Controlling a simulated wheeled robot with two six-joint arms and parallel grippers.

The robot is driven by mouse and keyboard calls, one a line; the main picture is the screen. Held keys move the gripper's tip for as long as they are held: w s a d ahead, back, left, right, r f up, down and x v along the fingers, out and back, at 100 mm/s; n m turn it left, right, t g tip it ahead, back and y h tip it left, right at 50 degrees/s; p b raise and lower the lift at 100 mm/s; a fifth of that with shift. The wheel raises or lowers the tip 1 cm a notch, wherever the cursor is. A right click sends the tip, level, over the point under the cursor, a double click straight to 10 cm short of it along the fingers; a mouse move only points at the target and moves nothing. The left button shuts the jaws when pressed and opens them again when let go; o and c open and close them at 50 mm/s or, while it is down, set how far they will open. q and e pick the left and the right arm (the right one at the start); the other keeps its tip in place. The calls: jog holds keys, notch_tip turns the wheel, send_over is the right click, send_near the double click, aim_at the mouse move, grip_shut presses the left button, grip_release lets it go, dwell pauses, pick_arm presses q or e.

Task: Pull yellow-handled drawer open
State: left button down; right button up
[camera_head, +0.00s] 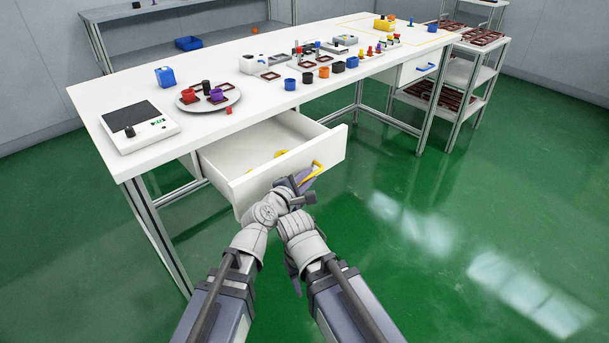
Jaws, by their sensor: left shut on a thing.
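The drawer (250,190) with the yellow handle (318,168) hangs under the front of the white table and is pulled well out. Its inside shows, with yellow items (281,153) lying in it, partly hidden by the front panel. My left gripper (309,177) is at the drawer front and shut on the yellow handle.
The white table (240,110) carries a scale (140,127), a round tray (228,99), a blue box (165,77) and several small pots. A blue-handled drawer (415,70) is closed at the right. A rack (465,75) stands beyond. Green floor is clear at right.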

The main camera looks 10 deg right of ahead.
aim_at(307, 146)
pick_arm(q)
jog(key=c, duration=0.9)
grip_release()
jog(key=shift+r, duration=0.1)
notch_tip(307, 146, up, 10)
jog(key=p, duration=1)
